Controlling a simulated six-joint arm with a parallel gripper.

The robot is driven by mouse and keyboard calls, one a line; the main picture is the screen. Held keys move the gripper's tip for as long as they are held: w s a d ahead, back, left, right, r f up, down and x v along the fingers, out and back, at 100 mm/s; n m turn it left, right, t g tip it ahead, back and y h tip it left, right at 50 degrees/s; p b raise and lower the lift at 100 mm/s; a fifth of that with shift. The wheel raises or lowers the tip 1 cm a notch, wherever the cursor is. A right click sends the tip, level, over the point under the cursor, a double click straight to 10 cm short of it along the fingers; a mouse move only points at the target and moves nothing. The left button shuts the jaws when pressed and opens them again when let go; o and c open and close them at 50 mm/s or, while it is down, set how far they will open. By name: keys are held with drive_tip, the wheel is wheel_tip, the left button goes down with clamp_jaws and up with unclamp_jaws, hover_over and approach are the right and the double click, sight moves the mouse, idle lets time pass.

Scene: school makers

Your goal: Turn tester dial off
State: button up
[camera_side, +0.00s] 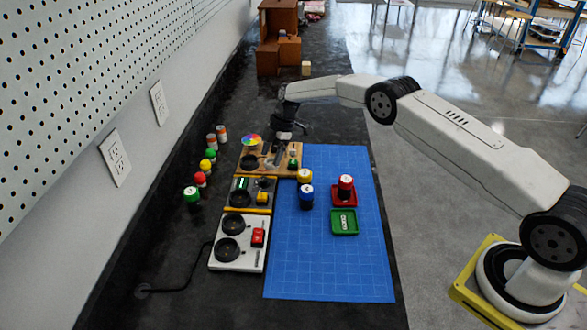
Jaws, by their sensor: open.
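My gripper (285,134) is a dark shape at the end of the white arm. It is small in the picture, pointing down over the far end of the wooden board, with its jaws open and nothing visible between them. A dark device with a yellow edge (235,208) lies nearer the camera than that board. It carries a small green-lit display (241,184), dark round parts and a yellow block (263,197), and it looks like the tester. My gripper is beyond this device and apart from it. Which part is the dial, and its setting, are too small to tell.
The wooden board (268,170) bears a colour wheel (251,140). A white two-dial box (238,256) with a red switch stands nearest. The blue mat (330,270) holds capped jars, a red tray (350,203) and a green tray (344,234). Several jars line the wall side.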

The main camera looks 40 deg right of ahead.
sight(263, 179)
drive_tip(key=n, duration=1)
drive_tip(key=s+n+t, duration=0.1)
drive_tip(key=n, duration=0.9)
drive_tip(key=n+t, duration=0.1)
drive_tip(key=n, duration=0.9)
drive_tip(key=shift+s+a+h, duration=0.25)
drive_tip(key=shift+a+h, duration=0.1)
drive_tip(key=shift+h, duration=0.05)
drive_tip(key=shift+f, duration=0.15)
drive_tip(key=shift+x, duration=3.75)
